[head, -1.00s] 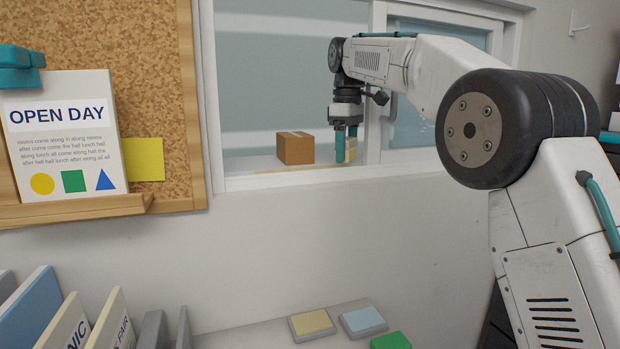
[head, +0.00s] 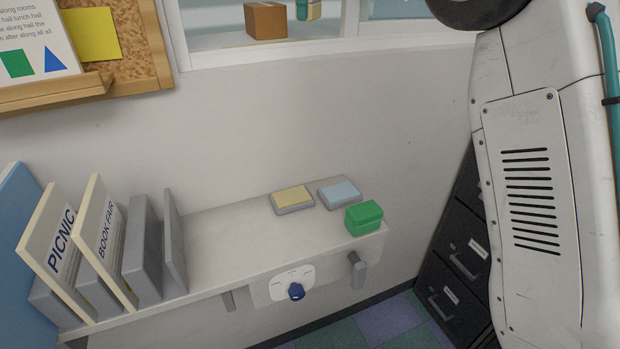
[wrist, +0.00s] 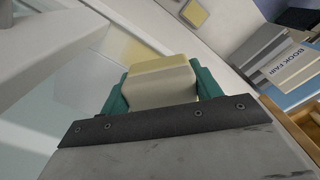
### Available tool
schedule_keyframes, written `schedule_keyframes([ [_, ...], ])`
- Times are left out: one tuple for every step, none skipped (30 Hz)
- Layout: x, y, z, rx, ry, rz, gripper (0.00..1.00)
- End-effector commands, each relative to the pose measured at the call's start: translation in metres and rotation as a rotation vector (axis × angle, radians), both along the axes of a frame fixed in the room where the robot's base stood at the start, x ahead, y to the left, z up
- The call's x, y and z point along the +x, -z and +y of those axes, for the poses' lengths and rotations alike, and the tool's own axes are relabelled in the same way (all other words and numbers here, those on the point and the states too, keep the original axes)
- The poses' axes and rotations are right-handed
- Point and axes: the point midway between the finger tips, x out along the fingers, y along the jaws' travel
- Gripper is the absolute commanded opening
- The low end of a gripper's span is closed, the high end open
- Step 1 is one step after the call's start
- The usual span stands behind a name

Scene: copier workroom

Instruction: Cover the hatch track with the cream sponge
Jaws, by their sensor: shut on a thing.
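My gripper (head: 309,10) shows at the top edge of the head view, mostly cut off. Its teal fingers are shut on the cream sponge (wrist: 162,82), which the wrist view shows clearly between them. Contact between sponge and track cannot be told.
The cardboard box (head: 267,20) stands close left of my gripper. The window frame's upright (head: 350,18) is close on the right. Below, a shelf (head: 230,245) holds a green block (head: 363,217), yellow and blue pads, and upright signs.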

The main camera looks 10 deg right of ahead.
Motion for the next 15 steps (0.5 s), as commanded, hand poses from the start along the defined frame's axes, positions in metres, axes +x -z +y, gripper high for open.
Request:
schedule_keyframes([
  [-0.012,-0.004,0.006,0.000,-0.015,-0.001,0.45],
  [-0.018,-0.005,0.009,0.000,-0.022,-0.001,0.45],
  [-0.027,-0.005,0.013,0.000,-0.032,-0.001,0.45],
  [-0.034,-0.004,0.016,0.000,-0.040,0.000,0.45],
  [-0.041,-0.003,0.020,0.000,-0.046,0.000,0.45],
  [-0.051,-0.001,0.024,0.000,-0.051,0.000,0.45],
  [-0.059,0.001,0.028,0.000,-0.054,0.000,0.45],
  [-0.067,0.004,0.031,0.000,-0.053,0.000,0.45],
  [-0.079,0.009,0.035,-0.001,-0.051,0.000,0.45],
  [-0.089,0.013,0.038,0.000,-0.047,0.001,0.45],
  [-0.098,0.019,0.042,0.000,-0.041,0.001,0.45],
  [-0.112,0.026,0.045,-0.001,-0.030,0.000,0.45],
  [-0.122,0.033,0.047,0.000,-0.021,0.001,0.45],
  [-0.133,0.040,0.049,-0.001,-0.009,0.000,0.45],
  [-0.147,0.050,0.051,-0.001,0.008,0.000,0.45],
])
